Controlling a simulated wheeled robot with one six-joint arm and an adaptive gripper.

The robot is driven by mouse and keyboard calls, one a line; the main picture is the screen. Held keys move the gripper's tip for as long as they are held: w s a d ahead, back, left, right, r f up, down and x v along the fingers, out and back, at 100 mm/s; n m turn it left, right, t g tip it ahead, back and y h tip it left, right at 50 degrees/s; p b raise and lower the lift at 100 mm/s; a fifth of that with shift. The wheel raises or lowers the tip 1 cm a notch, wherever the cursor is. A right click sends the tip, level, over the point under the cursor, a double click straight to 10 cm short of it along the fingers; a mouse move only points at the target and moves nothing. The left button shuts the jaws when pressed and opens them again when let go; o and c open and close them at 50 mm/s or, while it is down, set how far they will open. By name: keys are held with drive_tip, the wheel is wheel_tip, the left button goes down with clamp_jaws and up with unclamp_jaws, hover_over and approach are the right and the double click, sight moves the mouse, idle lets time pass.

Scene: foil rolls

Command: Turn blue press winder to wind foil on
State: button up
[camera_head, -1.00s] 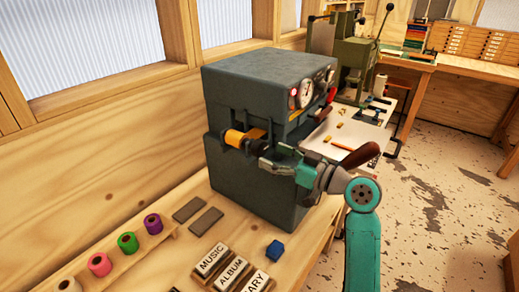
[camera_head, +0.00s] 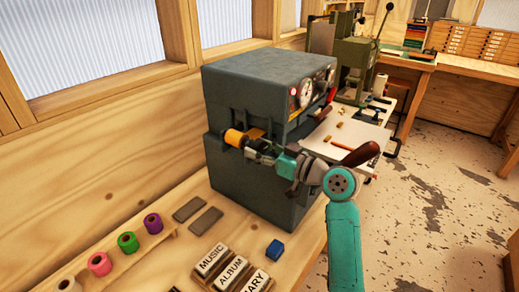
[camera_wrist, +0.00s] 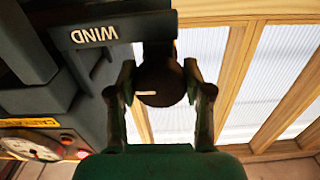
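The blue-grey press (camera_head: 270,85) stands on the bench as a large two-part block. A gold foil roll (camera_head: 235,138) sits at its left front side. In the wrist view a black plate marked WIND (camera_wrist: 95,35) shows beside a dark round winder knob (camera_wrist: 158,85). My gripper (camera_head: 255,148) is at the press beside the foil roll. In the wrist view, its two fingers (camera_wrist: 160,68) stand on either side of the knob, apart, with small gaps seeming to show. The head view hides the knob behind my gripper.
Several coloured foil rolls (camera_head: 128,242) sit on a wooden rack at the lower left. Two grey plates (camera_head: 205,221), a blue block (camera_head: 275,249) and lettered blocks (camera_head: 228,275) lie on the bench. A brown-handled lever (camera_head: 362,154) shows behind my arm.

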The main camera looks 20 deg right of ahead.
drive_tip(key=shift+m, duration=0.3)
drive_tip(key=shift+m, duration=2.6)
drive_tip(key=o, duration=1.2)
drive_tip(key=v, duration=1.2)
